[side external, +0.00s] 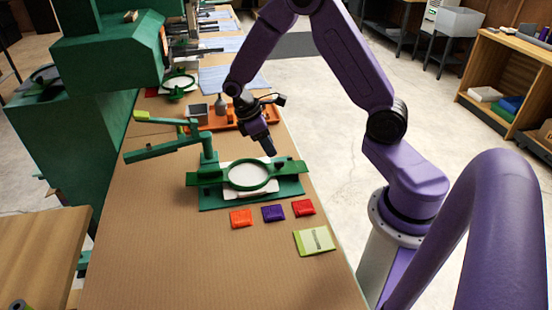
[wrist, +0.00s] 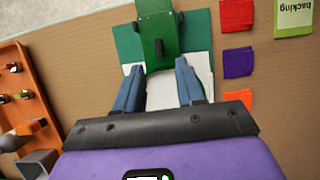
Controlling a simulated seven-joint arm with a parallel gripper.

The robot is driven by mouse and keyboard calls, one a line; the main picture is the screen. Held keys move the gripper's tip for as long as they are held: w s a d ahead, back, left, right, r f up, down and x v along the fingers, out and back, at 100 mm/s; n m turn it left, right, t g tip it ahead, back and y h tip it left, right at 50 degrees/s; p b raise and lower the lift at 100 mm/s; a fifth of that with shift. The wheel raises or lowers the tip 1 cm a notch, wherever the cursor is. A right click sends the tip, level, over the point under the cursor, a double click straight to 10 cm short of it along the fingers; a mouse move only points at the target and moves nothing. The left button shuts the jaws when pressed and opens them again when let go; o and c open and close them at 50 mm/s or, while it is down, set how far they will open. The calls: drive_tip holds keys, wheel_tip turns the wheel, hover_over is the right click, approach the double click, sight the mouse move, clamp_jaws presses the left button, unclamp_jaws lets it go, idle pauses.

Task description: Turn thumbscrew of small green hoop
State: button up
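A green hoop (side external: 249,187) lies over white cloth (side external: 233,193) on a green base board (side external: 215,200), with green arms at either side. My gripper (side external: 271,152) points down just above and behind the hoop's far right side, apart from it. In the wrist view its two blue-grey fingers (wrist: 158,85) are spread with nothing held between them. A short dark upright peg (wrist: 160,47) stands on a green plate beyond the fingertips; I cannot tell whether it is the thumbscrew. Most of the hoop is hidden from the wrist view. Another green hoop (side external: 179,83) lies further back.
Orange (side external: 241,218), purple (side external: 273,213) and red (side external: 304,207) packets and a yellow-green booklet (side external: 315,242) lie in front. A green clamp-like arm (side external: 165,148) rises at left. An orange tray (side external: 228,124) lies behind. The front of the table is clear.

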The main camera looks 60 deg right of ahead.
sight(278, 162)
drive_tip(key=shift+x, duration=3.2)
clamp_jaws()
